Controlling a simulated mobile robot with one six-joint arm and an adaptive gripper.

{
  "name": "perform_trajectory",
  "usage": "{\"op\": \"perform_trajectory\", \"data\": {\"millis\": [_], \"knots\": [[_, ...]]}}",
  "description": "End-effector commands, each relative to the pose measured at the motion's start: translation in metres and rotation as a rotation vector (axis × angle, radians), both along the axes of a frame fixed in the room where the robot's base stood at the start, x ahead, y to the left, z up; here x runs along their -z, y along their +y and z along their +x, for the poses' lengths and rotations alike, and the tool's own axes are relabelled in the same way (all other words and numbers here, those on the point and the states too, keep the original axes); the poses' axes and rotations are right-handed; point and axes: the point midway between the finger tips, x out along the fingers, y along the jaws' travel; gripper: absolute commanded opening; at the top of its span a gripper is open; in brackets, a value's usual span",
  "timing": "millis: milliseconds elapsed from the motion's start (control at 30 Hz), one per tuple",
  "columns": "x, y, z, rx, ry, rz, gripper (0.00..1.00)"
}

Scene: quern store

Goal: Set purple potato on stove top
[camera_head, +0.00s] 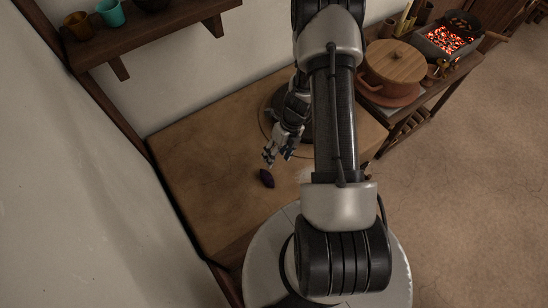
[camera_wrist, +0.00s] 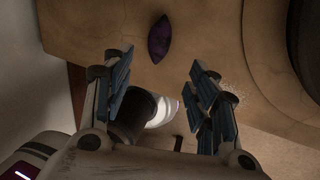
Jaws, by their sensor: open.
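The purple potato (camera_head: 267,178) lies on the wooden table top (camera_head: 195,150), close to my gripper. It is dark purple and pointed at its ends; it also shows in the wrist view (camera_wrist: 160,39), beyond the fingertips and roughly between them. My gripper (camera_head: 277,158) is open and empty in the head view, just above and beside the potato; its two spread fingers also show in the wrist view (camera_wrist: 160,66). A stove with glowing red coals (camera_head: 445,40) stands at the back right, and a dark pan with food sits at its far side.
A large lidded pot (camera_head: 394,68) stands on the side bench between my arm and the stove. A dark round object (camera_head: 270,107) sits on the table behind my gripper. A wall shelf (camera_head: 150,30) with cups hangs at upper left. The table's left part is clear.

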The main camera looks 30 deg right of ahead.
Motion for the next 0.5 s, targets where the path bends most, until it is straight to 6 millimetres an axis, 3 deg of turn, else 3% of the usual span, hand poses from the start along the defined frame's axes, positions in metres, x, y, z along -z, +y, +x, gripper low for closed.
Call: {"op": "perform_trajectory", "data": {"millis": [167, 333, 500], "knots": [[-0.036, 0.003, 0.014, -0.136, -0.064, -0.016, 0.53], [-0.12, 0.024, 0.034, -0.541, -0.222, -0.062, 0.53], [-0.207, 0.055, 0.032, -1.016, -0.374, -0.131, 0.53]]}}
